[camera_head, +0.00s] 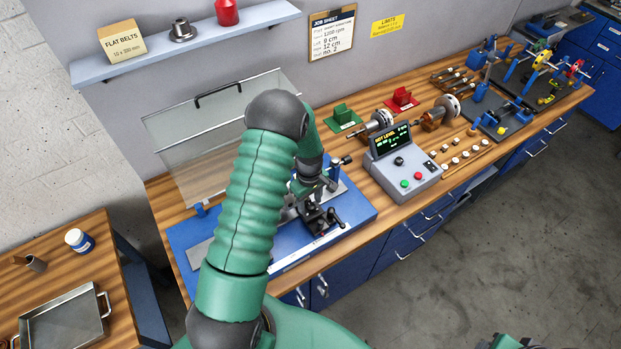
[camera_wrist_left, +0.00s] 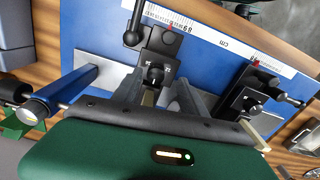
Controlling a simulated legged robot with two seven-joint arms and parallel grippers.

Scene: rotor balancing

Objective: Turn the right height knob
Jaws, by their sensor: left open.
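The blue balancing machine base (camera_head: 350,212) lies on the wooden bench. The right pedestal (camera_head: 318,217) is black with a lever, and its height knob (camera_wrist_left: 155,75) shows in the left wrist view as a small black knob with a white mark. My left gripper (camera_wrist_left: 163,88) is open, with its two fingers on either side of this knob; I cannot tell if they touch it. My right gripper is not in view.
A clear raised guard (camera_head: 205,135) stands behind the base. A control box (camera_head: 405,170) with a lit screen is to the right. Rotors (camera_head: 440,110) and small weights (camera_head: 465,155) lie beyond it. A metal tray (camera_head: 65,322) is at the lower left.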

